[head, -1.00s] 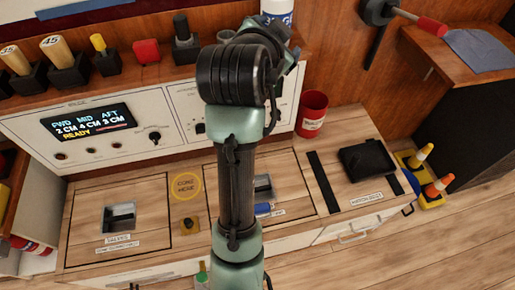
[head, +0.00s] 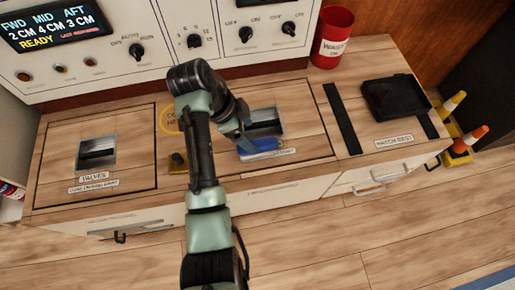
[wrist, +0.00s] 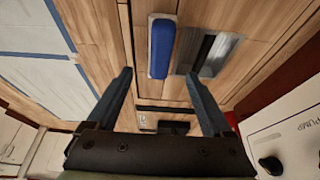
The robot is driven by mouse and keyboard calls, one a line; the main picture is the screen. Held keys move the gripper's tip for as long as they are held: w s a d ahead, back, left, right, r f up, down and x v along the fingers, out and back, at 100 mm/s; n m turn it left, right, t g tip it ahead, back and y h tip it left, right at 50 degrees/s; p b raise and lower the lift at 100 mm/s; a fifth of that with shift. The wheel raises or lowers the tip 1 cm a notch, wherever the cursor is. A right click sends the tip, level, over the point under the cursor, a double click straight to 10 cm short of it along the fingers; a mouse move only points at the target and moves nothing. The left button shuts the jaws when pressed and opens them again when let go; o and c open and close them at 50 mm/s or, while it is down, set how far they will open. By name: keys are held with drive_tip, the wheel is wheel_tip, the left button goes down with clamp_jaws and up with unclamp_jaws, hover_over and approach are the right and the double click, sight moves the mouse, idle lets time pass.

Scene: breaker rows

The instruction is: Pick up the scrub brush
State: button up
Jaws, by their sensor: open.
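The scrub brush (head: 258,146) is a blue block with a pale underside. It lies on the wooden counter beside a grey recessed pull, near the counter's front edge. In the wrist view the brush (wrist: 162,48) stands lengthwise, just past the line between my fingertips, with its pale ends showing. My gripper (wrist: 158,78) is open and empty, its two blue-grey fingers apart on either side of the brush's line. In the head view my gripper (head: 243,137) is close to the brush and partly hides its left part. I cannot tell the height gap.
The recessed pull (head: 265,121) lies right beside the brush. A red waste bin (head: 332,38) and a black tray (head: 395,98) are to the right. The control panel (head: 150,40) rises behind. The floor in front is clear.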

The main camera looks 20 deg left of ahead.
sight(256, 144)
drive_tip(key=shift+b+x, duration=0.35)
drive_tip(key=shift+x, duration=0.9)
drive_tip(key=shift+a+b+x, duration=0.15)
drive_tip(key=shift+b+x, duration=0.65)
drive_tip(key=shift+x, duration=0.45)
drive_tip(key=shift+a+b+x, duration=0.1)
drive_tip(key=shift+b+x, duration=0.65)
drive_tip(key=shift+x, duration=0.5)
drive_tip(key=shift+s+f, duration=0.1)
drive_tip(key=shift+s, duration=0.15)
drive_tip(key=shift+f, duration=0.25)
drive_tip(key=c, duration=1.3)
clamp_jaws()
drive_tip(key=shift+r, duration=0.1)
